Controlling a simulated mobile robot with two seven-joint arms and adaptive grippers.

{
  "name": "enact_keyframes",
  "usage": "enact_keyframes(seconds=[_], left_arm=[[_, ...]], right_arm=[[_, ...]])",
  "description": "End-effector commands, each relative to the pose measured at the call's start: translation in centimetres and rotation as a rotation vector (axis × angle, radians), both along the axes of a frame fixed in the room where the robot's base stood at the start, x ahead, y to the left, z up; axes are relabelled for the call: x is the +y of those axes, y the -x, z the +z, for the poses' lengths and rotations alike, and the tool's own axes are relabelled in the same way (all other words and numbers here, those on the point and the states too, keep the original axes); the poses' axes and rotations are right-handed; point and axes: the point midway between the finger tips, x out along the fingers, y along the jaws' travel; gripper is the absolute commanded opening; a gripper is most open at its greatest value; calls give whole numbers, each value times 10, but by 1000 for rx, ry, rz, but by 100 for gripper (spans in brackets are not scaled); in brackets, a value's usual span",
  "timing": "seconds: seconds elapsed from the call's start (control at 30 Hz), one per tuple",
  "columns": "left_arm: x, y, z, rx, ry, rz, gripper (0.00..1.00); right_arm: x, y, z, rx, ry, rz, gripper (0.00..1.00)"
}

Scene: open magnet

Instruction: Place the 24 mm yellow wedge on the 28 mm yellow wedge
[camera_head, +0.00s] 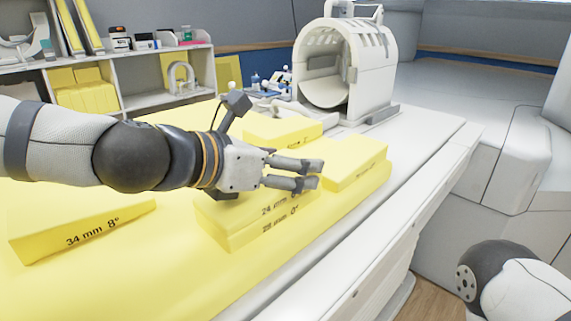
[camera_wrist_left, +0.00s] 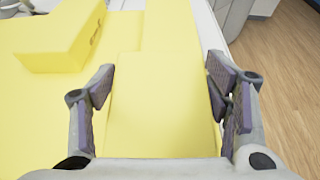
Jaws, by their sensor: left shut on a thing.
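The 24 mm yellow wedge (camera_head: 248,215) lies on top of the 28 mm yellow wedge (camera_head: 256,234), their labelled faces nearly in line in the head view. My left gripper (camera_head: 304,174) reaches over the upper wedge from the left. In the left wrist view, my left gripper (camera_wrist_left: 168,100) has its fingers on both sides of the yellow 24 mm wedge (camera_wrist_left: 165,115), shut on it. The lower wedge's far side is hidden, so I cannot tell whether the two are fully flush. My right gripper is out of view.
A 34 mm 8° wedge (camera_head: 85,230) lies at left on the yellow bed pad (camera_head: 170,270). Other yellow wedges lie behind (camera_head: 285,130) and to the right (camera_head: 355,165). A white head coil (camera_head: 345,65) stands at the bed's far end. Shelves (camera_head: 150,100) stand behind.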

Motion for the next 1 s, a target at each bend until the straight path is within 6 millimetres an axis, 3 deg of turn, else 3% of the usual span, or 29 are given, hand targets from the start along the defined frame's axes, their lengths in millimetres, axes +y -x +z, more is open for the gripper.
enact_keyframes(seconds=[0.23,0.27,0.33,0.73,1.0], left_arm=[[0,0,-4,0,0,0,55],[0,0,-2,-1,0,0,77],[0,0,-2,-2,-1,-1,90],[0,1,6,-7,-1,-1,90],[38,40,33,-13,2,1,90]], right_arm=[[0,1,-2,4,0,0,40],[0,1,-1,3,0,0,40],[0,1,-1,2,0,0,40],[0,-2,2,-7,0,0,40],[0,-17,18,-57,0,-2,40]])
